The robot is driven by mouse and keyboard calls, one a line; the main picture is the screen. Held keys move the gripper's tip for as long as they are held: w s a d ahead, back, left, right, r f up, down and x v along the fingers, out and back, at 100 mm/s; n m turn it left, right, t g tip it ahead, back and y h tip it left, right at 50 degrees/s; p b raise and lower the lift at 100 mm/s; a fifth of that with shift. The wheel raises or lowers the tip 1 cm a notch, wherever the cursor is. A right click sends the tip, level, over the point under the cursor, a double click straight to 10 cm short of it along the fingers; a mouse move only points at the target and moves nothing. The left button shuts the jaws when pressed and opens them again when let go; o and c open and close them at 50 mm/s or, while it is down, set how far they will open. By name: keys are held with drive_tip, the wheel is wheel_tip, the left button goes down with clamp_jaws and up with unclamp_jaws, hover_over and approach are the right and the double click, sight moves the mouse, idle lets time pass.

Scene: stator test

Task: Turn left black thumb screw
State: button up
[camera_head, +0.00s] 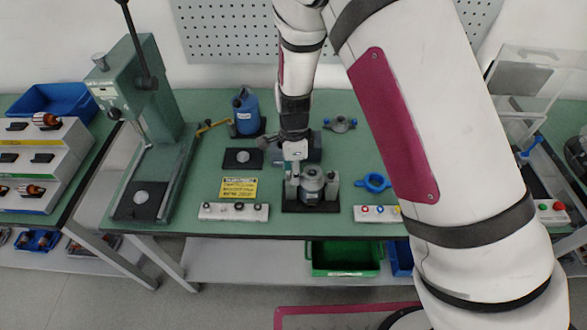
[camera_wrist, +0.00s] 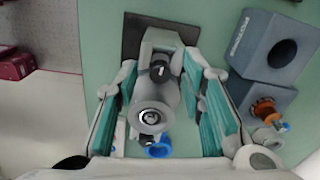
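A grey metal fixture holding a round silver stator part (camera_head: 311,178) stands on a black base plate (camera_head: 311,208) near the table's front edge. In the wrist view, the silver part (camera_wrist: 150,115) shows with a black thumb screw (camera_wrist: 158,72) above it and another dark knob (camera_wrist: 144,137) at its lower side. I cannot tell for sure which is the left one. My gripper (camera_wrist: 160,64) is open, its green-padded fingers spread on both sides of the fixture. Contact with a screw is not visible. In the head view my gripper (camera_head: 294,152) is just behind and above the fixture, partly hidden.
A green press (camera_head: 140,85) stands at left. A dark block with a round hole (camera_wrist: 270,52) is right in the wrist view.

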clamp_jaws()
drive_tip(key=shift+n, duration=0.4)
drive_tip(key=n, duration=0.4)
drive_tip(key=shift+n, duration=2.3)
unclamp_jaws()
